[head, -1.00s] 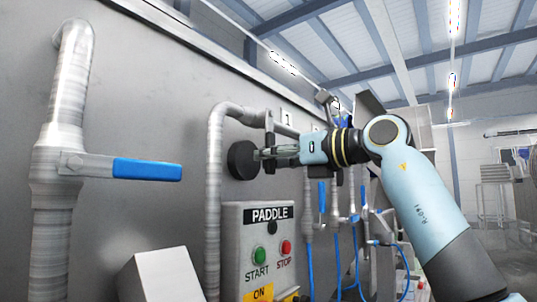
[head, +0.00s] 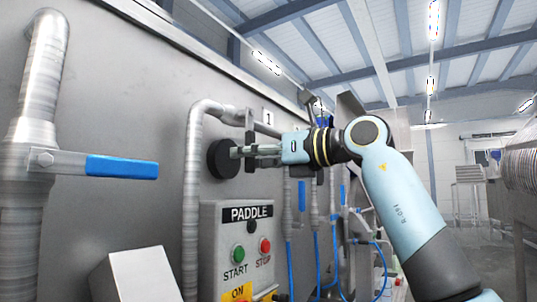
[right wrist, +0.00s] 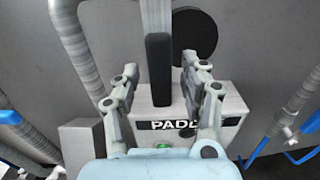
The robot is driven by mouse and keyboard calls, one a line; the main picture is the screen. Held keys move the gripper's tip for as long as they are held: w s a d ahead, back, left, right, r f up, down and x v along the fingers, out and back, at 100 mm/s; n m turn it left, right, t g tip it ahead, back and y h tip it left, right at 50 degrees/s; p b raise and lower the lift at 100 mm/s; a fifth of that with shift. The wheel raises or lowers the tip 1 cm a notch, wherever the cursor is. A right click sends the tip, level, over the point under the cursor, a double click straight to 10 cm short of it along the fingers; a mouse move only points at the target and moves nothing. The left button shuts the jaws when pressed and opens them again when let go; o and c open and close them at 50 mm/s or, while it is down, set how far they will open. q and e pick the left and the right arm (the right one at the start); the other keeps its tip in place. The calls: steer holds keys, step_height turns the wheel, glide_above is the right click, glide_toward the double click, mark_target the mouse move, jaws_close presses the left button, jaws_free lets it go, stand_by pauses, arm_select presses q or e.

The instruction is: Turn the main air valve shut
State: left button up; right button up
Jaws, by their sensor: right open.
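A valve lever with a black grip (right wrist: 158,75) hangs on a metal arm from the pipe marked 1; the grip also shows in the head view (head: 250,164). My right gripper (head: 240,152) points left at it. In the right wrist view the fingers (right wrist: 157,66) are open, one on each side of the black grip, with gaps visible. A second valve lever with a blue grip (head: 122,167) points right from the thick pipe at the far left. No label tells which is the main air valve. My left gripper is not in view.
A black disc (head: 219,159) is on the steel wall (head: 120,100) behind the lever. The PADDLE control box (head: 237,245) with green and red buttons stands just below. Blue-handled valves and blue hoses (head: 318,265) are to the right, near my right arm.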

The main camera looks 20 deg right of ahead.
steer(key=v, duration=1.1)
steer(key=shift+s+d, duration=0.2)
